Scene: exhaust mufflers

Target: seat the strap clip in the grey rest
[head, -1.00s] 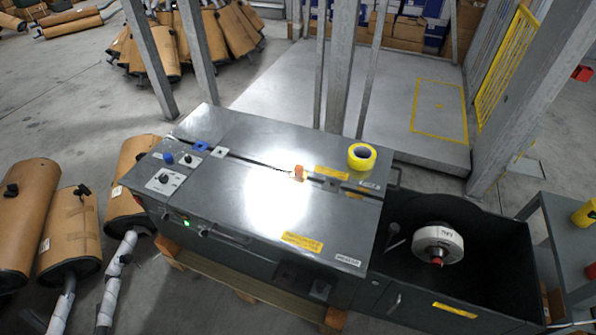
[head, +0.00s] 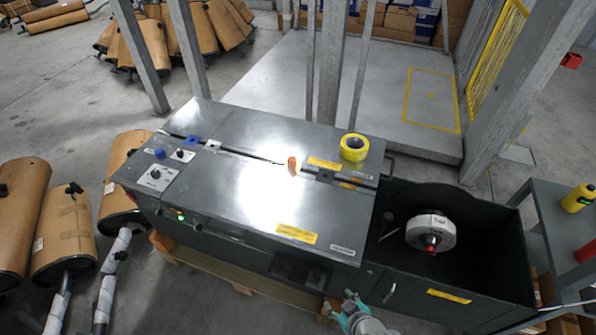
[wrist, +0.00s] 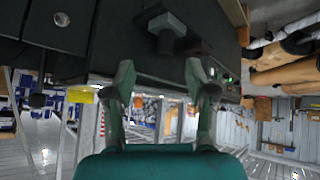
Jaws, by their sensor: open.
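A small orange piece (head: 293,166) stands by the slot across the steel top of the strapping machine (head: 235,190); it may be the strap clip, but it is too small to tell. A small grey block (head: 325,176) lies on the slot to its right, perhaps the grey rest. A blue piece (head: 192,140) and a pale block (head: 213,145) sit at the slot's left end. My gripper (head: 342,303) is low in front of the machine, apart from these pieces. In the wrist view my gripper (wrist: 160,80) is open, with nothing between its green fingers.
A yellow tape roll (head: 353,148) lies on the top's back right. A dark open bin with a white reel (head: 431,232) adjoins on the right. A grey cart (head: 565,225) stands farther right, wrapped mufflers (head: 65,235) at left. Steel posts rise behind the machine.

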